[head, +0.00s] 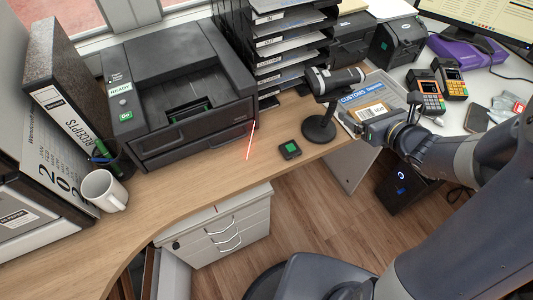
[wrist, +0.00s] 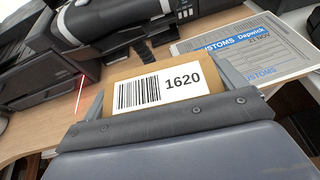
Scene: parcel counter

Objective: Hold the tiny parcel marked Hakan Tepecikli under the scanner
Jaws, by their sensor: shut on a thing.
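My gripper (head: 378,115) is shut on a small brown parcel, seen in the wrist view (wrist: 190,64) between the two fingers. The parcel's white label shows a barcode and the number 1620; no name is readable on it. In the head view the parcel (head: 371,110) is beside the scanner, to its right and over the customs board. The black scanner (head: 335,80) stands on a round-based stand on the counter, and it also fills the upper left of the wrist view (wrist: 105,14). A red scan line (head: 250,140) lies on the wood left of the stand.
A small device with a green screen (head: 289,149) lies left of the scanner base. The customs board (head: 388,92) is behind my gripper. A printer (head: 180,90) and card terminals (head: 430,100) flank the area.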

